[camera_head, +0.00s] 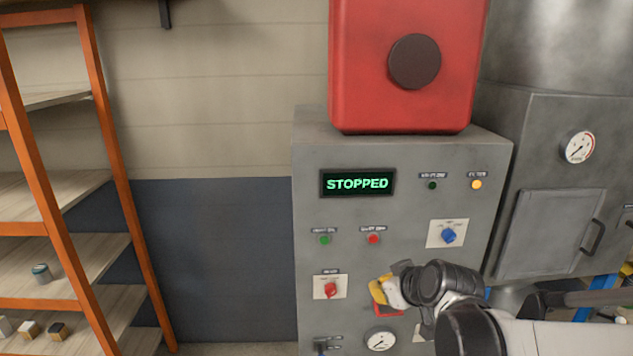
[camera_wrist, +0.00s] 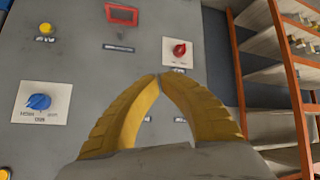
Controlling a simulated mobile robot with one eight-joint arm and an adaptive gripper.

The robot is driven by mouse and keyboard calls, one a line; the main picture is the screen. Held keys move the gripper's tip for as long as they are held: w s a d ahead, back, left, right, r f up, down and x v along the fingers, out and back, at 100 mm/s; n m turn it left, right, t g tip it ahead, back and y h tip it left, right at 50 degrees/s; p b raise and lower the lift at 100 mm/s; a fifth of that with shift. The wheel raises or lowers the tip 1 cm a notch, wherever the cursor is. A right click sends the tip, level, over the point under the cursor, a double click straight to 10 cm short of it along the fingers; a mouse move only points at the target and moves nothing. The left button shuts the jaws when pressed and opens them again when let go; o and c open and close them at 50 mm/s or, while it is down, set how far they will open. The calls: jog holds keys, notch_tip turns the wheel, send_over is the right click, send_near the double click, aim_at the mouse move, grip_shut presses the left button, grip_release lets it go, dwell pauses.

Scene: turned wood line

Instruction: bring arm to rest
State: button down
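My gripper (camera_head: 378,291) is in front of the lower part of a grey control cabinet (camera_head: 410,215), with its yellow fingers pointing left and towards the panel. In the wrist view, the two yellow fingers of my gripper (camera_wrist: 161,77) meet at their tips and hold nothing. A red rotary knob (camera_head: 331,290) is left of the fingers; it also shows in the wrist view (camera_wrist: 179,50). A blue rotary knob (camera_head: 448,235) is above and right of them, also in the wrist view (camera_wrist: 39,102). I cannot tell whether the fingertips touch the panel.
The cabinet display (camera_head: 357,183) reads STOPPED. A green button (camera_head: 325,240), a red button (camera_head: 373,239) and a lit yellow lamp (camera_head: 477,185) are on the panel. A red box (camera_head: 402,65) stands on top. An orange-framed shelf (camera_head: 122,190) is at left; a grey machine (camera_head: 550,185) is at right.

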jog(key=s+f+m+g+b, duration=0.1)
jog(key=s+f+b, duration=0.3)
jog(key=s, duration=0.3)
jog(key=s+d+f+m+h+b, duration=0.1)
jog(key=s+f+m+b, duration=0.1)
jog(key=s+f+b, duration=0.2)
jog(key=s+f+m+g+h+b, duration=0.1)
jog(key=s+f+b, duration=0.3)
jog(key=s, duration=0.6)
jog(key=shift+s+d+m+g, duration=0.15)
jog(key=shift+d+m+g, duration=0.15)
jog(key=shift+m, duration=0.3)
jog(key=shift+d, duration=0.15)
